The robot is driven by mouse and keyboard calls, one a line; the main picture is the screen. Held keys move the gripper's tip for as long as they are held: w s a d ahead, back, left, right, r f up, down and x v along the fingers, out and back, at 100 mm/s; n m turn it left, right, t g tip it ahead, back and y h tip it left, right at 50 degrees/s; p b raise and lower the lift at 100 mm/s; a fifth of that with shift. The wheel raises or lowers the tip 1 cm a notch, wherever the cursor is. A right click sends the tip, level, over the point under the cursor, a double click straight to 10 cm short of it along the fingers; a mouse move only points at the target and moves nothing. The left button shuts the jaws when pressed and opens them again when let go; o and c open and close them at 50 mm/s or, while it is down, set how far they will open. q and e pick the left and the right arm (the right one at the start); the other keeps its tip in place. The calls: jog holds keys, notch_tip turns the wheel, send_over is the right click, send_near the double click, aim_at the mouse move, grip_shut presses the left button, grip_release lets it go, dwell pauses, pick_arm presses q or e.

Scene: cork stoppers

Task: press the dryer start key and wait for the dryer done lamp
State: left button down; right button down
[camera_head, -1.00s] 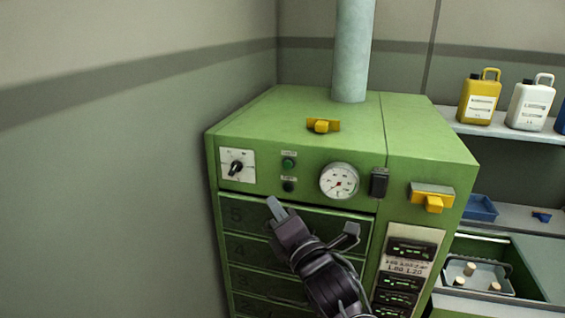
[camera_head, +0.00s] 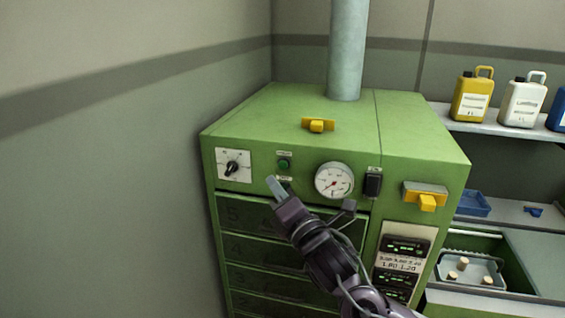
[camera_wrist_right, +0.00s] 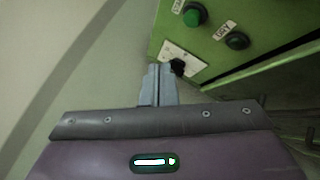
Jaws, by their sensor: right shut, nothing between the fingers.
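The green dryer cabinet (camera_head: 290,118) has a round green key (camera_head: 284,164) on its front, with a small label above it. Below the key is a dark round lamp or button (camera_wrist_right: 238,41), unlit in the right wrist view; in the head view my gripper covers it. The green key also shows in the right wrist view (camera_wrist_right: 194,15). My right gripper (camera_head: 274,186) is shut and empty, its tips just below and left of the key in the head view. In the wrist view the tips (camera_wrist_right: 160,82) appear apart from both round controls. My left gripper is not in view.
The panel also carries a white dial (camera_head: 233,165), a round gauge (camera_head: 334,181) and a black switch (camera_head: 373,183). Numbered drawers (camera_head: 240,214) lie below. A yellow handle (camera_head: 426,200) juts out at right. A grey wall (camera_head: 110,190) stands close at left.

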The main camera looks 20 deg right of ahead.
aim_at(283, 165)
jog(key=shift+w+d, duration=0.65)
jog(key=shift+w, duration=0.35)
jog(key=shift+w+d, duration=0.65)
jog(key=shift+w, duration=0.35)
jog(key=shift+d, duration=0.1)
dwell(0.5)
jog(key=shift+w+d, duration=0.15)
jog(key=shift+w, duration=0.15)
jog(key=shift+w+d, duration=0.25)
jog(key=shift+w, duration=0.1)
dwell(0.7)
jog(key=shift+s+a, duration=0.45)
jog(key=shift+s, duration=0.25)
